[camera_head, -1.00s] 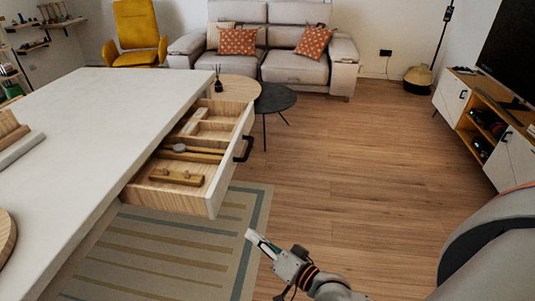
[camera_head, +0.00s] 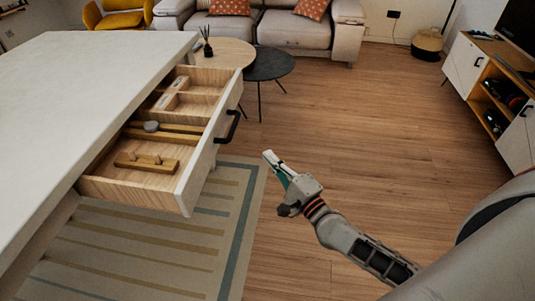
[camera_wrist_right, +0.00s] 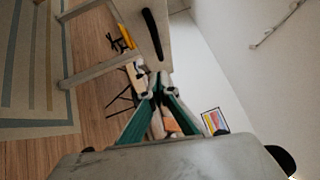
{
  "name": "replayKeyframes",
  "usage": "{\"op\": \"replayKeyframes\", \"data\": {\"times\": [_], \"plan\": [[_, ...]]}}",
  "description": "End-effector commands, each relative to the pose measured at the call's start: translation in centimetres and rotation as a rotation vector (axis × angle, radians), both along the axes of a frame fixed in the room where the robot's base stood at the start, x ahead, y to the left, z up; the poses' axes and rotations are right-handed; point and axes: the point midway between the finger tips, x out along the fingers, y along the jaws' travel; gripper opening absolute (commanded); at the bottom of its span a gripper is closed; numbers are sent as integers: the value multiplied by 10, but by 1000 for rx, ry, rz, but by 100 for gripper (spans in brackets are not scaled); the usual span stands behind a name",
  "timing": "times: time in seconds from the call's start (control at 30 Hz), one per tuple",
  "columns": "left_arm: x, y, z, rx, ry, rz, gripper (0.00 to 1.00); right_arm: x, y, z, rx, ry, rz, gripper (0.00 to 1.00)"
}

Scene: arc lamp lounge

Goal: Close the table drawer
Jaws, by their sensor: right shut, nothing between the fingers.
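The table drawer (camera_head: 196,172) stands pulled out of the white table (camera_head: 85,75). It has a white front, a black handle (camera_head: 228,126) and wooden compartments holding wooden pieces and a small grey round item. My right gripper (camera_head: 268,156) is shut and empty, to the right of the drawer front and apart from it. In the right wrist view, the gripper's green fingers (camera_wrist_right: 154,95) point toward the drawer front (camera_wrist_right: 145,35), whose black handle (camera_wrist_right: 155,24) shows near the top. My left gripper is out of view.
A striped rug (camera_head: 150,245) lies under the table. Two round side tables, one wooden (camera_head: 222,52) and one dark (camera_head: 268,64), stand beyond the drawer. A TV cabinet (camera_head: 490,85) is at the right. The floor (camera_head: 370,120) between is clear.

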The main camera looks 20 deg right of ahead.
Motion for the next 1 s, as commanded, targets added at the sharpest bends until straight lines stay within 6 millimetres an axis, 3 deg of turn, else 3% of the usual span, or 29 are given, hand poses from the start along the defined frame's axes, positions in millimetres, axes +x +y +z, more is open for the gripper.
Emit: {"op": "replayKeyframes", "data": {"times": [0.4, 0.63, 1.0], "plan": [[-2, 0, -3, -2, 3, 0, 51, 80, 15, 11, 0, -2, -1, 0], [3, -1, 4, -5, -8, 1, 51, 93, 41, 18, -1, -1, -1, 0], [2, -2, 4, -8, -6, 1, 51, 97, 47, 17, -4, 0, 0, 0]]}}
